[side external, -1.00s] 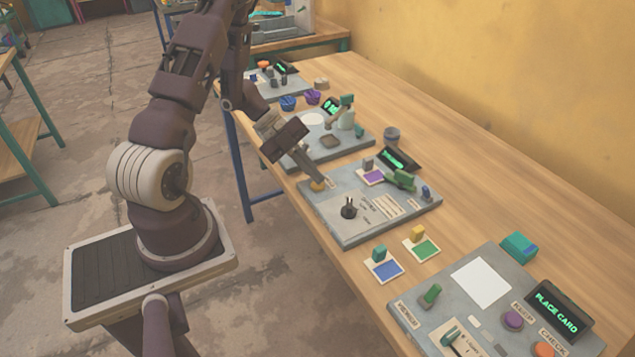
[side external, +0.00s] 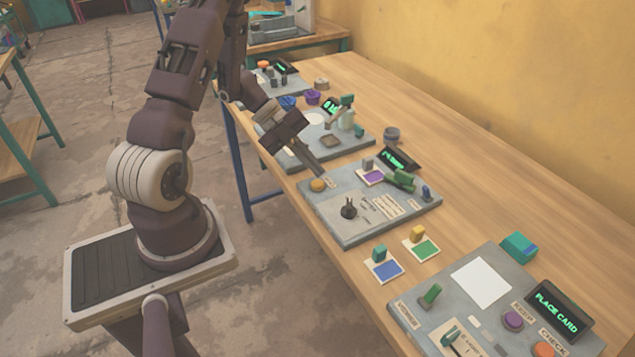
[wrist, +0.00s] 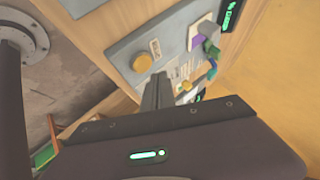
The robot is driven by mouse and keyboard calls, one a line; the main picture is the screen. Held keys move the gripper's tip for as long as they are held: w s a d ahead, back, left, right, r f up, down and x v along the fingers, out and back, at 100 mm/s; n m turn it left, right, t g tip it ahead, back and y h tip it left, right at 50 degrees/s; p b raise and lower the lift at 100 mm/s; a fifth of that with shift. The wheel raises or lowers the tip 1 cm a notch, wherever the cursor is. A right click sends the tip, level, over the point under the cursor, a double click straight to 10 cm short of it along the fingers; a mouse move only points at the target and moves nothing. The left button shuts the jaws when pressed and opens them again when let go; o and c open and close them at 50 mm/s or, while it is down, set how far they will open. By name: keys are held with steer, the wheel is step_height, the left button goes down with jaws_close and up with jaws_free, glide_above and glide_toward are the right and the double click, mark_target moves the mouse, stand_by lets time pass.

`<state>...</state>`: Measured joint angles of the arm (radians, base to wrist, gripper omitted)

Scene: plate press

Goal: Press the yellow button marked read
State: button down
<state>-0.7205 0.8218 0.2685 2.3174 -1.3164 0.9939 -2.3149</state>
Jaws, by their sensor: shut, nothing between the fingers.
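The yellow button (side external: 317,185) is a round knob at the near left corner of a grey panel (side external: 345,228). In the wrist view the yellow button (wrist: 142,63) shows whole, with a small label beside it whose text is too small to read. My gripper (side external: 320,171) is shut and empty. Its tip is close to the button, just behind it in the side view, and appears apart from it. In the wrist view my gripper (wrist: 158,78) points at the panel to the right of the button.
The panel also holds a black knob (side external: 348,209), a purple card with a grey block (side external: 371,176), a green lever (side external: 400,181) and a lit display (side external: 402,158). Blue (side external: 384,270) and green (side external: 422,249) cards with blocks lie in front. Another panel (side external: 335,150) stands behind.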

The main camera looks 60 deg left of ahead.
mark_target(313, 181)
steer(key=shift+r, duration=2.2)
